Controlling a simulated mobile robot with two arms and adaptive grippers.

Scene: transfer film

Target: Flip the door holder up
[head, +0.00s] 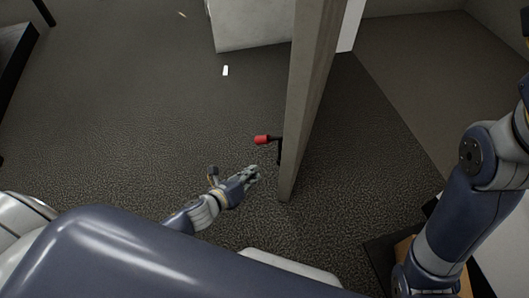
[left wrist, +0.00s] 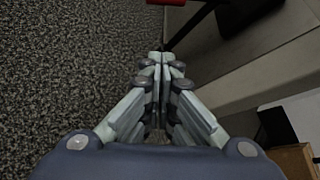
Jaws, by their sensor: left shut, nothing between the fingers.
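The door holder (head: 263,140) has a red tip and a black arm fixed low on the left face of the door (head: 308,95). It sticks out to the left, above the floor. My left gripper (head: 257,171) is just below and left of the holder in the head view, apart from it. In the left wrist view its fingers (left wrist: 163,58) are closed together with nothing between them. The black arm (left wrist: 190,26) and part of the red tip (left wrist: 166,2) show just beyond the fingertips. My right arm shows at the right, but its gripper is out of view.
The door stands edge-on, with its face right of my left gripper. A white cabinet (head: 250,25) stands at the back, and a small white card (head: 225,70) lies on the carpet. The floor left of the door is mostly clear. A dark piece of furniture (head: 14,65) is at far left.

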